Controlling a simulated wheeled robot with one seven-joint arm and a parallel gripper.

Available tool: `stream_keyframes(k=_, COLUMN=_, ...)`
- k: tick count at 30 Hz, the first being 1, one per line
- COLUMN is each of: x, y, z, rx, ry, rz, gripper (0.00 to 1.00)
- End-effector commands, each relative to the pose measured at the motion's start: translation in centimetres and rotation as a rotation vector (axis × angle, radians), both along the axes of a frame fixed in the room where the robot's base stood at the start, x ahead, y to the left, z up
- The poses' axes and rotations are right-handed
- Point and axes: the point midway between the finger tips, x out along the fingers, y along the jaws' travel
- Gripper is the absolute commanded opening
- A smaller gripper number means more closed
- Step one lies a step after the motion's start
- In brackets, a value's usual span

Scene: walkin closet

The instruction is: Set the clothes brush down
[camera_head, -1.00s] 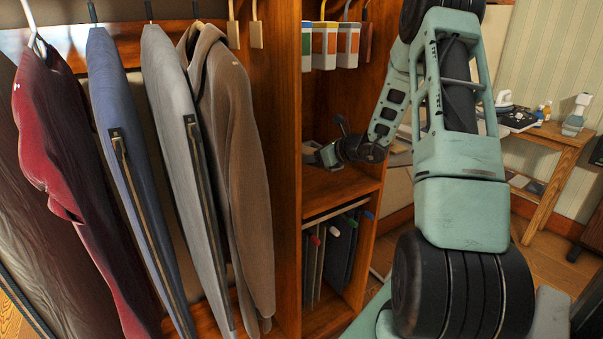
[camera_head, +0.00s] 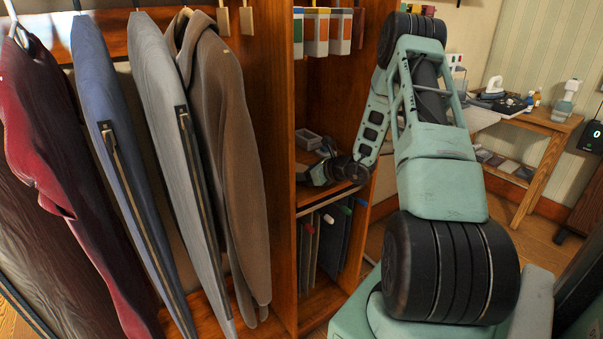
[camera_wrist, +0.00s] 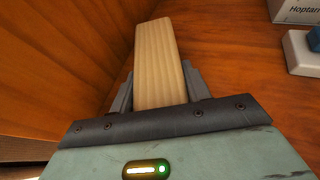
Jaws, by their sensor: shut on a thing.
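The clothes brush (camera_wrist: 157,60) shows as a pale wooden block with visible grain in the wrist view. My gripper (camera_wrist: 158,88) is shut on it, one finger at each side. The brush points away from the gripper, above or on a reddish wooden shelf surface; I cannot tell whether it touches. Its bristles are not visible. In the head view my gripper (camera_head: 319,173) is inside the middle bay of the wooden cabinet, low over its shelf (camera_head: 338,190). The brush cannot be made out there.
A white box (camera_wrist: 297,10) and a white-and-blue item (camera_wrist: 302,52) stand right of the brush. A wooden wall (camera_wrist: 50,70) is close on the left. Coats (camera_head: 222,150) hang left of the bay.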

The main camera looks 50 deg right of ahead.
Motion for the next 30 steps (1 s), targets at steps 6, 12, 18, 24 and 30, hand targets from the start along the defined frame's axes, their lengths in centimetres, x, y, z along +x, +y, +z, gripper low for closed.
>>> stream_keyframes(k=6, x=0.0, y=0.0, z=-0.4, rx=0.000, ry=-0.001, rz=0.000, gripper=0.21)
stream_keyframes(k=12, x=0.0, y=0.0, z=-0.3, rx=0.001, ry=0.000, rz=0.000, gripper=0.69)
stream_keyframes(k=18, x=0.0, y=0.0, z=-0.1, rx=0.001, ry=0.000, rz=0.000, gripper=0.69)
stream_keyframes(k=24, x=-1.7, y=-0.4, z=0.7, rx=0.000, ry=0.000, rz=-0.003, gripper=0.69)
stream_keyframes(k=30, x=-5.7, y=-1.0, z=2.4, rx=-0.002, ry=0.000, rz=-0.004, gripper=0.69)
